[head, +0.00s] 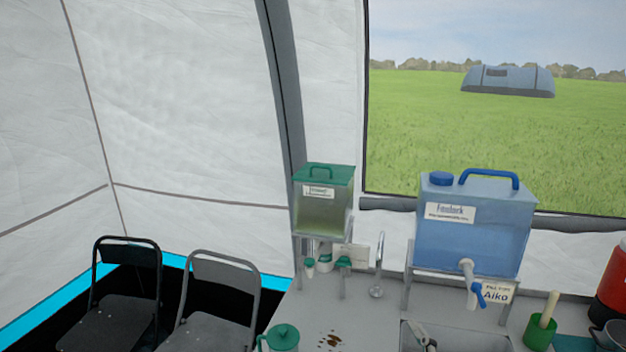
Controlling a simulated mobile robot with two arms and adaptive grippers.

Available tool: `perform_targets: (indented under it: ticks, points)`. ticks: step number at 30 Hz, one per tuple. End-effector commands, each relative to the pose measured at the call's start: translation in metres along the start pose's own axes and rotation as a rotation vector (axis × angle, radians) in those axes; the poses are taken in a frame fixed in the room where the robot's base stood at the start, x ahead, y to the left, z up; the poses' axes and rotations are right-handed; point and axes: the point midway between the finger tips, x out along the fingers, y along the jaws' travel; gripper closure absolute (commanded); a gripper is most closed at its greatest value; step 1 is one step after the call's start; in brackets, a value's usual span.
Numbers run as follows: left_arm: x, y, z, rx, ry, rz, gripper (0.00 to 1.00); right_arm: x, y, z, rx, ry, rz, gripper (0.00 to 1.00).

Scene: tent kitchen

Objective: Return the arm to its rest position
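Neither of my arms nor either gripper shows in the head view, so their pose and whether they are open or shut cannot be seen. The view looks over a grey counter (372,318) against the tent wall. No object in this view is seen held.
A green-lidded dispenser (323,205) and a blue water container (475,228) stand on raised stands. Two folding chairs (125,315) (218,325) stand left.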

Motion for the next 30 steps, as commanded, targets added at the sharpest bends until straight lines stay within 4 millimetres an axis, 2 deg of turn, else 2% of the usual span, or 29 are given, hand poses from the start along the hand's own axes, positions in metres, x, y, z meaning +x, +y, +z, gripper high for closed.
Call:
perform_targets:
  ticks: [1, 3, 6, 9, 12, 17, 18, 21, 26, 30]
  points:
    - [0.0, 0.0, 0.0, 0.0, 0.0, 0.0, 0.6, -0.011, -0.023, 0.032, 0.105, -0.106, -0.078, 0.32]
    - [0.0, 0.0, 0.0, 0.0, 0.0, 0.0, 0.6, -0.032, -0.054, 0.07, 0.244, -0.251, -0.18, 0.32]
    - [0.0, 0.0, 0.0, 0.0, 0.0, 0.0, 0.6, -0.07, -0.096, 0.112, 0.412, -0.445, -0.306, 0.32]
    - [0.0, 0.0, 0.0, 0.0, 0.0, 0.0, 0.6, -0.11, -0.13, 0.139, 0.541, -0.612, -0.406, 0.32]
    - [0.0, 0.0, 0.0, 0.0, 0.0, 0.0, 0.6, -0.15, -0.157, 0.156, 0.643, -0.758, -0.488, 0.32]
    - [0.0, 0.0, 0.0, 0.001, -0.001, 0.0, 0.6, -0.213, -0.188, 0.171, 0.768, -0.968, -0.597, 0.32]
    - [0.001, 0.0, 0.0, 0.001, -0.001, 0.0, 0.6, -0.22, -0.196, 0.175, 0.785, -1.002, -0.614, 0.32]
    - [0.002, 0.0, 0.0, 0.001, -0.001, 0.0, 0.6, -0.205, -0.22, 0.19, 0.774, -1.002, -0.616, 0.32]
    - [0.004, 0.0, 0.002, 0.001, -0.003, 0.0, 0.6, -0.191, -0.261, 0.216, 0.766, -1.016, -0.628, 0.32]
    - [0.006, 0.001, 0.002, 0.001, -0.003, 0.0, 0.6, -0.184, -0.308, 0.246, 0.759, -1.034, -0.643, 0.32]
